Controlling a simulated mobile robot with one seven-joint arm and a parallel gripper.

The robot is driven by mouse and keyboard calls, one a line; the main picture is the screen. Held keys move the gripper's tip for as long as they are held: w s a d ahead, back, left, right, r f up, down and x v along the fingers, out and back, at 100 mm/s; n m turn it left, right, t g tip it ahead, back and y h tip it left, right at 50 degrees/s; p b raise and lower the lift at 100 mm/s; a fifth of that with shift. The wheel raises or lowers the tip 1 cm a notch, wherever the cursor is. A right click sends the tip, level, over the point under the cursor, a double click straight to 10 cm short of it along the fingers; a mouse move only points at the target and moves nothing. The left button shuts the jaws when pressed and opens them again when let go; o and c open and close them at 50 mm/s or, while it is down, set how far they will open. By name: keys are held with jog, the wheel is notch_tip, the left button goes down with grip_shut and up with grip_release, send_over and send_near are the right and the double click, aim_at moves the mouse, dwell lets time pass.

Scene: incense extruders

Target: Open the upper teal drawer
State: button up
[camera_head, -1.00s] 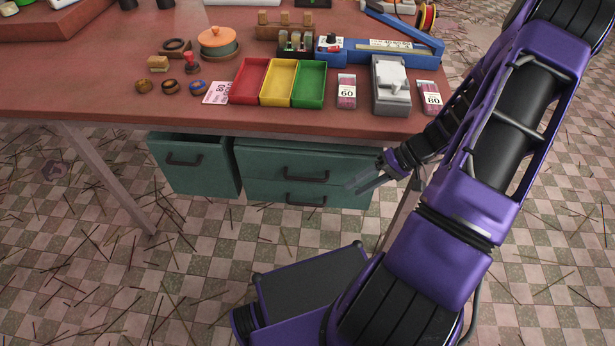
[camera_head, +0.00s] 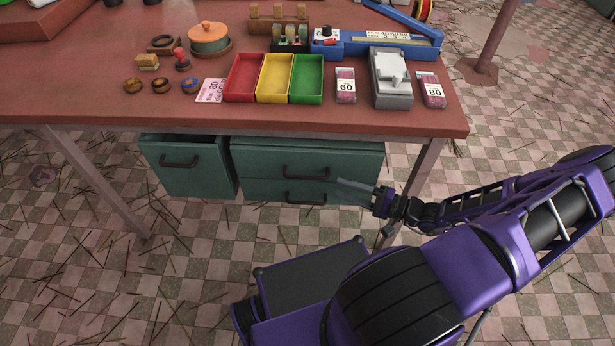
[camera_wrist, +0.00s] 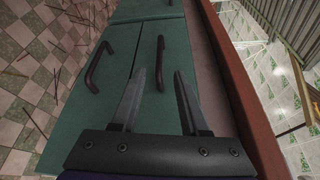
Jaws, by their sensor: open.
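The upper teal drawer (camera_head: 262,160) is under the table, above a lower teal drawer (camera_head: 262,188). Both fronts look flush and shut. The upper drawer's dark bar handle (camera_head: 306,173) is left of my gripper (camera_head: 345,184). My gripper is open and empty, with its fingers pointing left. In the wrist view the picture is turned sideways, and the upper handle (camera_wrist: 160,62) appears between and just beyond the two fingertips (camera_wrist: 160,77). The lower handle (camera_wrist: 100,66) is left of the fingers there. I cannot tell the exact gap to the handle.
Another teal front (camera_head: 185,165) with a handle is to the left. The table edge (camera_head: 300,119) overhangs the drawers, and a table leg (camera_head: 424,170) stands near my gripper. Trays (camera_head: 275,75) and small items lie on the table. The tiled floor has scattered sticks.

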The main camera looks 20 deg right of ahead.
aim_at(308, 177)
jog(key=x, duration=1.1)
jog(key=shift+w+a+b, duration=0.2)
jog(key=shift+a+b, duration=0.05)
jog(key=shift+b, duration=0.05)
grip_shut()
dwell(0.8)
